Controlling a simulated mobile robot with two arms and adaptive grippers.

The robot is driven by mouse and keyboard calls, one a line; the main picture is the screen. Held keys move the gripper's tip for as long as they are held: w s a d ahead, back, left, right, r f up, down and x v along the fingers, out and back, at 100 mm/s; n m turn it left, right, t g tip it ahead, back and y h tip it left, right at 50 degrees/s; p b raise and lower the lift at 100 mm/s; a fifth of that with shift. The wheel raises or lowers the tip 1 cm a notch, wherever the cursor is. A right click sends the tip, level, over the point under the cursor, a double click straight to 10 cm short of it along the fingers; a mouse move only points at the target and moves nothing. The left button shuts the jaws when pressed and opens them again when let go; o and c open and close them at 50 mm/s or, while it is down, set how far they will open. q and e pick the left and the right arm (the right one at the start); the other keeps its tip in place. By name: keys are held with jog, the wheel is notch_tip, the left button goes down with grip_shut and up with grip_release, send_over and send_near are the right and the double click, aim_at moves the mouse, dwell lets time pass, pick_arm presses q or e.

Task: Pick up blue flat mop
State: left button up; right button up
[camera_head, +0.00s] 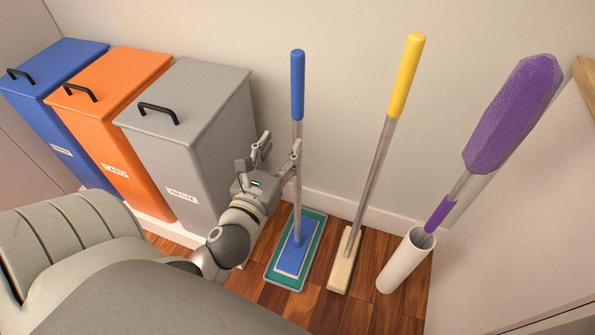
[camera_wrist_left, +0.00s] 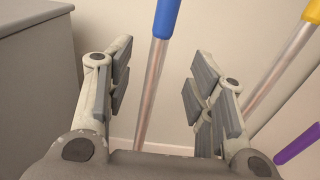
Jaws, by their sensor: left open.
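The blue flat mop (camera_head: 297,145) stands upright against the wall in the head view. It has a blue handle grip, a grey pole and a flat blue head resting on a teal tray (camera_head: 273,279). My left gripper (camera_head: 279,148) is open beside the grey pole, below the blue grip. In the left wrist view the mop's pole (camera_wrist_left: 152,85) shows between the two open fingers (camera_wrist_left: 158,88), with a gap on each side, and appears beyond the fingertips; whether it is between the pads in depth I cannot tell. My right gripper is not in view.
A yellow-handled mop (camera_head: 382,145) and a purple duster (camera_head: 511,115) in a white holder (camera_head: 405,262) stand to the right. Grey (camera_head: 190,95), orange (camera_head: 110,80) and blue (camera_head: 50,65) bins stand to the left, the grey one close to my gripper. The wall is close behind.

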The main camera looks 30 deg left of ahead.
aim_at(295, 125)
pick_arm(q)
jog(key=x, duration=0.5)
jog(key=shift+w, duration=0.15)
jog(key=x, duration=0.4)
jog(key=shift+f+b, duration=0.35)
jog(key=shift+w+a, duration=0.2)
jog(key=shift+w, duration=0.45)
jog(key=shift+r, duration=0.1)
grip_shut()
